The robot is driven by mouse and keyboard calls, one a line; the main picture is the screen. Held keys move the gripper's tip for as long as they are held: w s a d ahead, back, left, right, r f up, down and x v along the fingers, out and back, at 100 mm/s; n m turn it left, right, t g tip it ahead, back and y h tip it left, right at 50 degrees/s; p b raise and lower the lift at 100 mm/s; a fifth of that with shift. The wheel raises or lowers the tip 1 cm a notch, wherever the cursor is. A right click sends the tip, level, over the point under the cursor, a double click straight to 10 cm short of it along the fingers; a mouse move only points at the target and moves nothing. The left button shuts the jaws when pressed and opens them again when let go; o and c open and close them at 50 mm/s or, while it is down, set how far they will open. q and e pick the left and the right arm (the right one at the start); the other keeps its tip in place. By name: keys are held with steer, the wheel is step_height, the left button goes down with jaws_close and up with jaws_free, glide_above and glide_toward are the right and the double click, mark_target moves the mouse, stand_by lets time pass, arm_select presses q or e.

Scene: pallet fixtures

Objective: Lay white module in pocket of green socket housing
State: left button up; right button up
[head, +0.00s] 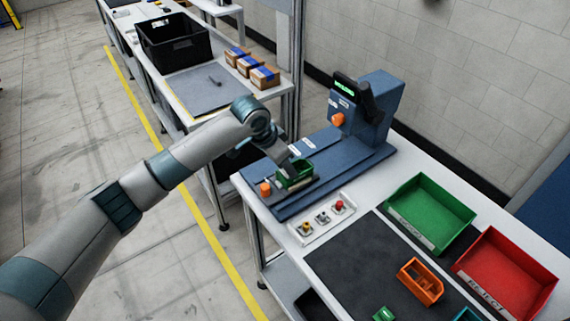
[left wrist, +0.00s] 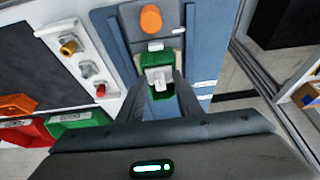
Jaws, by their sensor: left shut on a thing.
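The green socket housing (head: 298,178) sits on the blue fixture at the near end of the bench; it also shows in the left wrist view (left wrist: 152,58). My left gripper (head: 288,166) is directly over the housing, pointing down. In the left wrist view, its fingers (left wrist: 160,88) are shut on the white module (left wrist: 158,73), which shows against the housing's green interior. I cannot tell whether the module touches the pocket floor. In the head view the module is hidden by the gripper. My right gripper is not in view.
The blue fixture (head: 355,165) carries an orange knob (head: 265,188) and a tall press head (head: 362,105). A green bin (head: 431,214), a red bin (head: 506,272) and an orange housing (head: 420,284) are at the right on or near the dark mat (head: 350,262).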

arm_select(q)
steer(key=shift+s+a+f, duration=0.15)
steer(key=shift+s+f, duration=0.1)
steer(key=shift+f, duration=0.25)
steer(key=shift+s+a+f, duration=0.1)
steer(key=shift+s+f, duration=0.1)
steer(key=shift+f, duration=0.3)
steer(key=o, duration=0.7)
steer(key=shift+r, duration=0.15)
steer(key=shift+w+d+r+p, duration=0.1)
steer(key=shift+w+r+p, duration=0.1)
steer(key=shift+r+p, duration=0.55)
steer(key=shift+w+r+p, duration=0.15)
steer(key=shift+r+p, duration=0.5)
steer(key=shift+p, duration=0.05)
steer(key=shift+o, duration=0.4)
steer(key=shift+d, duration=0.1)
steer(key=o, duration=0.5)
steer(key=shift+r, duration=0.1)
